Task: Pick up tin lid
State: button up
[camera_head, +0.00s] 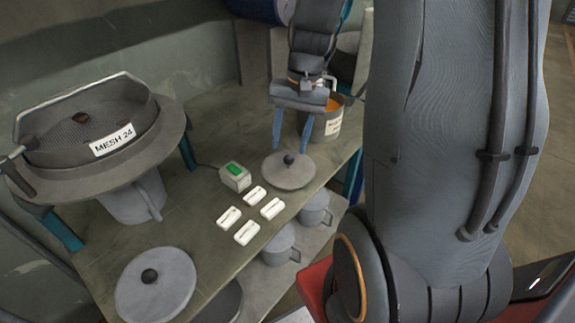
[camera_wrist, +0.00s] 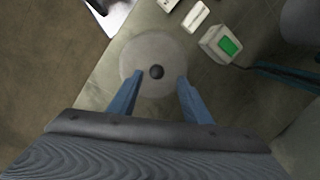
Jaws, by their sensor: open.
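A round grey lid with a dark ball knob (camera_head: 289,172) lies flat on the bench, near its right end. In the wrist view the same lid (camera_wrist: 135,68) lies ahead of my fingers, its knob nearly centred between them. A second, similar grey lid (camera_head: 173,284) with a dark knob lies at the bench's front left. The frames do not show which is the tin lid. My gripper (camera_head: 291,150) is open and empty, with its two blue fingers pointing down above the right-hand lid. In the wrist view the fingers (camera_wrist: 158,80) are spread on either side of the knob.
A sieve labelled MESH 24 (camera_head: 85,135) stands at the left. A small box with a green screen (camera_head: 235,176) and several white blocks (camera_head: 256,193) lie left of the right-hand lid. A can with orange contents (camera_head: 328,122) stands behind it. Grey mugs (camera_head: 281,246) sit on the lower shelf.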

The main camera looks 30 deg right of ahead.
aim_at(289, 156)
jog(key=shift+a+f+p, duration=0.1)
jog(key=shift+f+p, duration=0.4)
jog(key=shift+f, duration=1.85)
grip_shut()
